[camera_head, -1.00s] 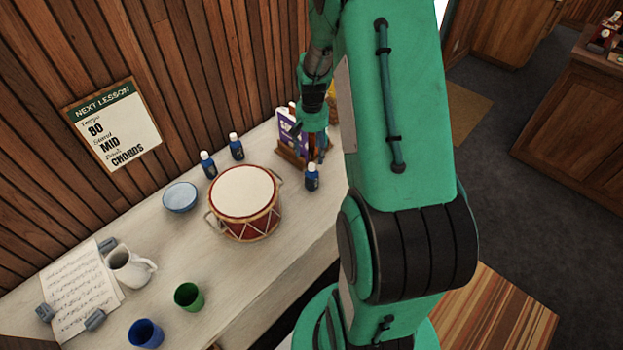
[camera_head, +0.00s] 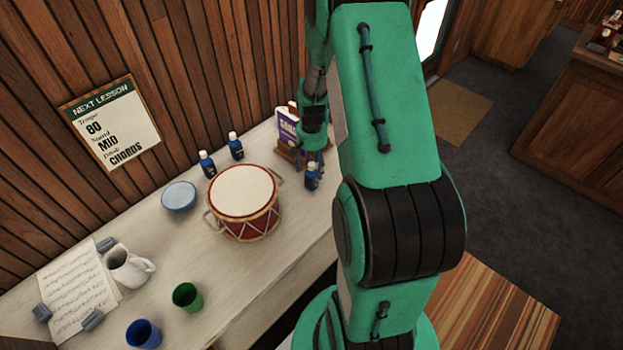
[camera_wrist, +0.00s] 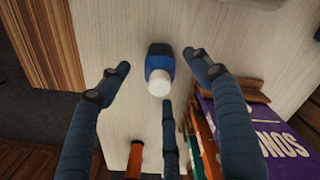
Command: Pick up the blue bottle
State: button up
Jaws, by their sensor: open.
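Three dark blue bottles with white caps stand upright on the white counter (camera_head: 250,300). One bottle (camera_head: 312,178) is right of the drum, near the counter's front edge. The left bottle (camera_head: 207,164) and the middle bottle (camera_head: 236,147) stand behind the drum. My gripper (camera_head: 312,155) is over the right bottle and overlaps its top in the head view. In the wrist view, this bottle (camera_wrist: 160,62) is seen from above, cap toward the camera, between the spread blue fingers of my open gripper (camera_wrist: 156,66). The fingers do not appear to touch it.
A wooden rack with upright books (camera_head: 286,125) stands beside the right bottle; the purple book (camera_wrist: 255,140) is close to a finger. The red drum (camera_head: 244,202) is left of it. A bowl (camera_head: 178,197), cups, pitcher and sheet music stand further left.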

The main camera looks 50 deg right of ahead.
aim_at(312, 175)
jog(key=shift+f, duration=0.1)
jog(key=shift+f+b, duration=0.55)
jog(key=shift+f, duration=1.95)
grip_shut()
